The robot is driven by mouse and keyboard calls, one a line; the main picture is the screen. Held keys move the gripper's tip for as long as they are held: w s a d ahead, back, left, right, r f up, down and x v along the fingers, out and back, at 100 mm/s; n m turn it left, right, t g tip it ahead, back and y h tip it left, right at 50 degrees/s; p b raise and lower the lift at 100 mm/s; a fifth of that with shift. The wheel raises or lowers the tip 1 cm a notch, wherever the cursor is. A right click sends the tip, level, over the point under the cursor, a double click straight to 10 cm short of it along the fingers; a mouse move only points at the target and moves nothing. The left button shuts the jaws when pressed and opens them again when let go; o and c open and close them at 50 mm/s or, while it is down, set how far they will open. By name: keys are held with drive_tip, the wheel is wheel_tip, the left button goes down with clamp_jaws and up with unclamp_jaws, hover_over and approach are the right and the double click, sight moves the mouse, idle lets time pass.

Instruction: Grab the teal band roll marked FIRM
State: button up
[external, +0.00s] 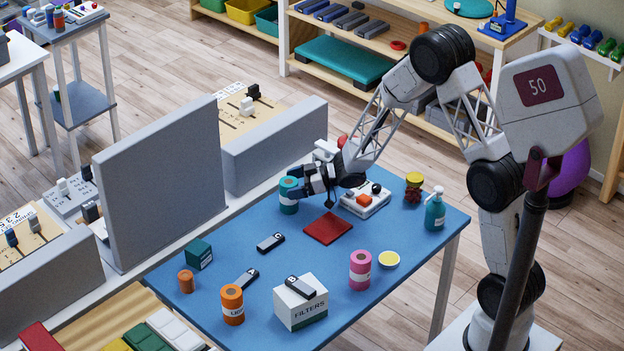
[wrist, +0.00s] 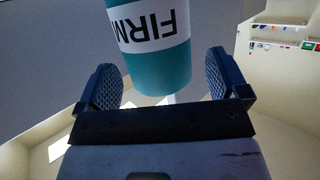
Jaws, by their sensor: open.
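The teal band roll (external: 288,199) stands upright near the far left edge of the blue table. In the wrist view the teal roll (wrist: 158,62) shows a white label reading FIRM, upside down. My gripper (external: 299,194) is at the roll, reaching in from the right. In the wrist view my gripper (wrist: 168,85) is open, with one finger on each side of the roll's near end. Gaps show between the fingers and the roll. Part of the roll is hidden by the gripper in the external view.
On the blue table (external: 225,255) are a red pad (external: 327,228), a white device (external: 365,202), a pink roll (external: 360,270), an orange roll (external: 232,304), a FILTERS box (external: 301,306) and a teal bottle (external: 435,212). A grey partition (external: 165,180) stands left of the table.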

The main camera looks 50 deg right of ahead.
drive_tip(key=shift+x, duration=0.9)
drive_tip(key=c, duration=1.3)
drive_tip(key=shift+o, duration=0.2)
drive_tip(key=shift+r, duration=0.15)
drive_tip(key=shift+r, duration=0.75)
wheel_tip(320, 180, up, 2)
drive_tip(key=s+d+r, duration=0.1)
drive_tip(key=s, duration=1.5)
drive_tip(key=shift+d, duration=0.2)
drive_tip(key=shift+r, duration=0.1)
